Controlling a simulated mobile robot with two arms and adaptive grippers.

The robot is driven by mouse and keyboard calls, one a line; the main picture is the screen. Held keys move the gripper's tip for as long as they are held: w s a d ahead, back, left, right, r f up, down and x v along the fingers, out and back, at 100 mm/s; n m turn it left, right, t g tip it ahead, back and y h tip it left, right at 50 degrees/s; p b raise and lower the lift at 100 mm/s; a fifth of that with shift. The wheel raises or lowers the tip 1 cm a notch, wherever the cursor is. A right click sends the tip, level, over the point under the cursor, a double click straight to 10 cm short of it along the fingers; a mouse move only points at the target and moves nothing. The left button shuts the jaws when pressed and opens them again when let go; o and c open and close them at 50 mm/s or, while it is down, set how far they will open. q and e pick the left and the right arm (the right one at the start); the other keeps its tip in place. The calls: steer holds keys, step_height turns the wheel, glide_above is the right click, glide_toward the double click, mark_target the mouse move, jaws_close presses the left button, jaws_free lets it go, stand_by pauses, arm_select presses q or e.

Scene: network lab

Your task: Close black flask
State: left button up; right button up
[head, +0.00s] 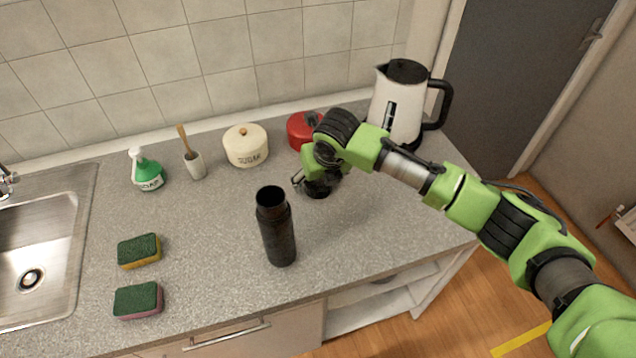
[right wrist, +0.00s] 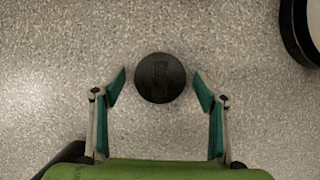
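The black flask (head: 277,230) stands upright on the grey counter, with its top open. Its round black lid (right wrist: 160,78) lies on the counter below my right gripper; part of it also shows in the head view (head: 318,189). My right gripper (right wrist: 160,84) is open, pointing down, with one finger on each side of the lid and a gap to it on both sides. In the head view the right gripper (head: 308,184) is behind and to the right of the flask, partly hidden by its own wrist. My left gripper is in neither view.
A white kettle (head: 387,103), a red pot (head: 299,131), a cream sugar pot (head: 246,147), a brush holder (head: 195,166) and a green soap bottle (head: 148,173) stand along the back. Two sponges (head: 139,251) lie at left near the sink (head: 40,240). The counter around the flask is clear.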

mark_target(318, 182)
steer(key=c, duration=0.9)
steer(key=shift+c, duration=0.3)
steer(key=shift+r, duration=0.1)
step_height(318, 182, up, 10)
steer(key=b, duration=0.2)
